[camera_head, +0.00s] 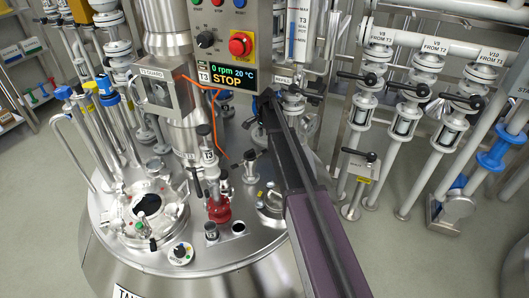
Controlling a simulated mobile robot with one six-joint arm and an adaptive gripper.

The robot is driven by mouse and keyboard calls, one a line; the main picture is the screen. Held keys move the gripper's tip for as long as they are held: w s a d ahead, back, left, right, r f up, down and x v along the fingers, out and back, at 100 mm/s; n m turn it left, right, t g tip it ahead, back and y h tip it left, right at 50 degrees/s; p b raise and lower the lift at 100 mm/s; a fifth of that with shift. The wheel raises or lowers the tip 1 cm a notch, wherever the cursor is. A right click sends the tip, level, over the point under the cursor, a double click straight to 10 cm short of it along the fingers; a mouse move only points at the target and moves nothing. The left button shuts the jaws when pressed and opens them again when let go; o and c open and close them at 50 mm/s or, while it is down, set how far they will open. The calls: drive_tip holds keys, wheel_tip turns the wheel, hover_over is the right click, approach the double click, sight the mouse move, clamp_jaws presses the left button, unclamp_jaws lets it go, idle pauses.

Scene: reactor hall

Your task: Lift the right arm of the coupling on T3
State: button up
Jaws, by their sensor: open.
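The steel lid of vessel T3 (225,253) fills the lower middle of the view, below a small T3 label. My arm reaches in from the lower right across the lid. My gripper (266,104) is at its far end, small and dark, just below the control box; it appears empty. A small steel fitting with a yellow spot (270,201) sits on the right part of the lid, partly hidden by my arm. It may be the coupling; I cannot make out its arms. A black handle (250,158) stands behind it.
A control box (222,45) with a red button and a STOP display hangs above the lid. A red-based valve (218,209), a round port (148,205) and an orange cable (212,92) are left of my arm. Valved pipes (410,110) stand at right.

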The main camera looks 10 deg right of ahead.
sight(265, 150)
drive_tip(key=shift+f+b, duration=2.9)
drive_tip(key=shift+f, duration=0.3)
clamp_jaws()
